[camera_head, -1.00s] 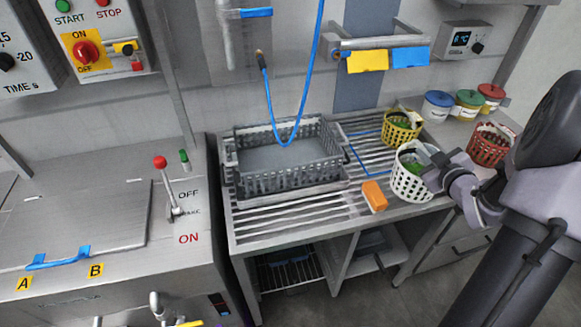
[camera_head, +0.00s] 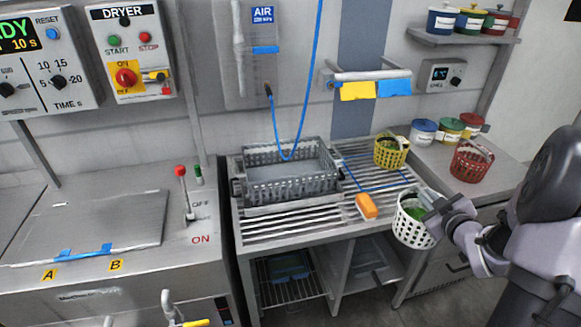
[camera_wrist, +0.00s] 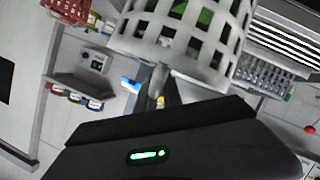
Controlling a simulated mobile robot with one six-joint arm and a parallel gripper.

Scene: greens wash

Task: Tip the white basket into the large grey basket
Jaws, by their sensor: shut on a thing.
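The white basket (camera_head: 414,228) with green leaves inside is held by my gripper (camera_head: 432,207) at the front right edge of the steel counter, roughly upright. My gripper is shut on it; the fingertips are partly hidden. In the wrist view the white basket (camera_wrist: 188,35) fills the top middle, close in front of my gripper (camera_wrist: 160,95), with green showing through its holes. The large grey basket (camera_head: 290,186) stands on the slatted counter to the left, apart from the white one. It looks empty. It also shows in part in the wrist view (camera_wrist: 262,80).
A yellow basket (camera_head: 390,153) and a red basket (camera_head: 469,164) stand farther back. A blue hose (camera_head: 304,100) hangs down over the large grey basket. Lidded tubs (camera_head: 449,130) stand behind.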

